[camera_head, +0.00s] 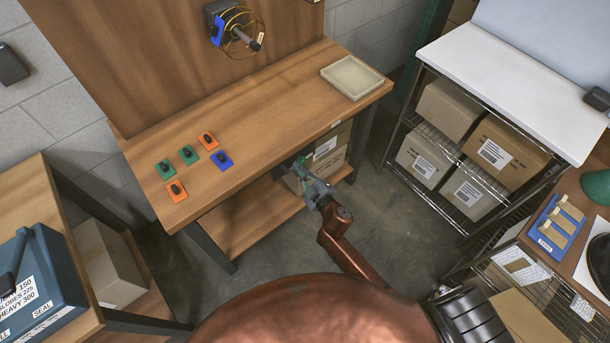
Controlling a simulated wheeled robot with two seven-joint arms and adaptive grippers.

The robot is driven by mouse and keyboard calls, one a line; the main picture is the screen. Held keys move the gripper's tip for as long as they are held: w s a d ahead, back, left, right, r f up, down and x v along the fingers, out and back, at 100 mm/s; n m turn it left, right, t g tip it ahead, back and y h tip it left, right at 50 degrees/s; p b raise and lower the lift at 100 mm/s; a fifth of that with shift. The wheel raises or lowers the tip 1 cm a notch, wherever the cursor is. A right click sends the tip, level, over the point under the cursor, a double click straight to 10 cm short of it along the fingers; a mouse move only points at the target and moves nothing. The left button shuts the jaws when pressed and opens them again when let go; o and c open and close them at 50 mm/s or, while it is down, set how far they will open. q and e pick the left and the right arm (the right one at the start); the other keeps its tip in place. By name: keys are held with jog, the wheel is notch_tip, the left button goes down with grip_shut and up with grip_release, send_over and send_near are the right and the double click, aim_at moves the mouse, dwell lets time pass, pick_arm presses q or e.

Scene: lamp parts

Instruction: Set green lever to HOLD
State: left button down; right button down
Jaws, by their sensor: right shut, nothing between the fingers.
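My right gripper (308,183) is grey and reaches up from the bottom to the front edge of the wooden workbench. Its fingers are shut with nothing between them. No HOLD mark can be read. My left gripper is not in view.
The workbench (270,110) holds green, orange and blue blocks with dark knobs (188,155) at left and a shallow tray (352,77) at right. A blue-grey machine (40,285) with a dark handle stands at lower left. A shelf (510,90) with boxes stands at right.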

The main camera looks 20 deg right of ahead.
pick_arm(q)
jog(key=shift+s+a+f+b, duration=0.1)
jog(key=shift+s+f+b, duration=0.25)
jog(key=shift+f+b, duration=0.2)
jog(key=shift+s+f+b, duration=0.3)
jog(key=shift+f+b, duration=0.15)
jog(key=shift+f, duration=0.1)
pick_arm(e)
jog(key=w+d+f, duration=0.1)
jog(key=w, duration=0.1)
jog(key=w+d+f, duration=0.1)
jog(key=f, duration=0.1)
jog(key=shift+w+f, duration=0.2)
jog(key=shift+w, duration=0.2)
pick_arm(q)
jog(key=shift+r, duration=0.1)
pick_arm(e)
jog(key=shift+d, duration=0.15)
